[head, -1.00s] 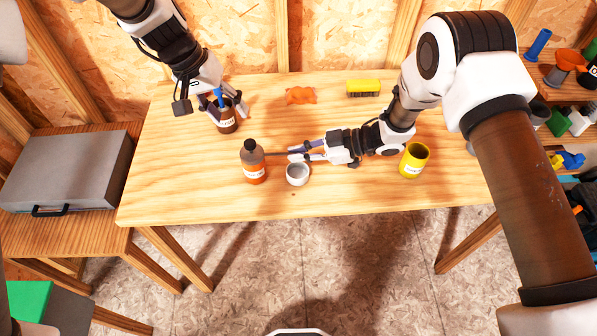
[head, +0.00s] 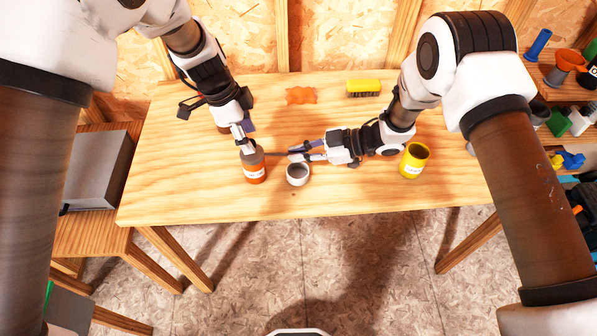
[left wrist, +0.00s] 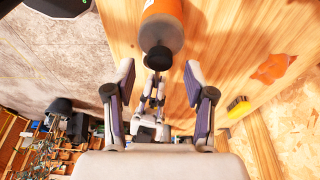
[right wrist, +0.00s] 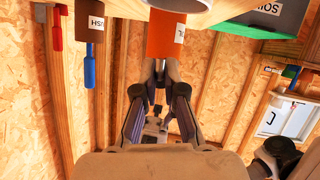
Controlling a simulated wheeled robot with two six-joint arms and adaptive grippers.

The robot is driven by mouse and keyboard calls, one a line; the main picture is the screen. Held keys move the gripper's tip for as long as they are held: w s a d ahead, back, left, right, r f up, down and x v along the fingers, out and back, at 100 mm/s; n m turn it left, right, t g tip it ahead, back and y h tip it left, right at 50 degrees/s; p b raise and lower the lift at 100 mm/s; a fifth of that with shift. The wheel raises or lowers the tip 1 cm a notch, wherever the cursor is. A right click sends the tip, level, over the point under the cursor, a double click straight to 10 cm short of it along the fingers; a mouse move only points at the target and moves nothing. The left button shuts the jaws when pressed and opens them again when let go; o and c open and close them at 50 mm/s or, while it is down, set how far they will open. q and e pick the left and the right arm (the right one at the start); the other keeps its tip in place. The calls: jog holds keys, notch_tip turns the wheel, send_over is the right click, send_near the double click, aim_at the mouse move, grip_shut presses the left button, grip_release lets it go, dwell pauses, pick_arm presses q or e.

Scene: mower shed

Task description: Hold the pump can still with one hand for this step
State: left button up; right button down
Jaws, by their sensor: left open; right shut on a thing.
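The pump can (head: 254,168), orange below and grey above with a white label, stands upright on the table. Its black cap (left wrist: 158,57) shows in the left wrist view. My left gripper (head: 243,142) is open at the can's top, its fingers spread to either side of the cap; I cannot tell whether they touch it. My right gripper (head: 292,153) is shut on a thin dark bar that runs to the can's side. In the right wrist view the can (right wrist: 164,38) is beyond the fingertips. A white cup (head: 297,174) stands just right of the can.
A yellow can (head: 413,160) stands at the table's right. An orange rag (head: 300,96) and a yellow brush (head: 363,88) lie at the back. A brown jar (right wrist: 90,25) is mostly hidden behind my left arm in the head view. The table's front strip is clear.

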pick_arm(q)
jog(key=shift+a+x, duration=0.2)
jog(key=shift+x, duration=0.6)
jog(key=shift+a+x, duration=0.2)
jog(key=shift+x, duration=0.65)
jog(key=shift+f, duration=0.1)
jog(key=c, duration=0.9)
jog(key=shift+d+v, duration=0.25)
jog(key=shift+v, duration=0.7)
jog(key=shift+d+v, duration=0.2)
jog(key=shift+v, duration=0.75)
jog(key=shift+a+x, duration=0.2)
jog(key=shift+x, duration=0.55)
jog(key=shift+a+x, duration=0.15)
jog(key=shift+x, duration=0.65)
jog(key=o, duration=0.9)
jog(key=shift+f, duration=0.15)
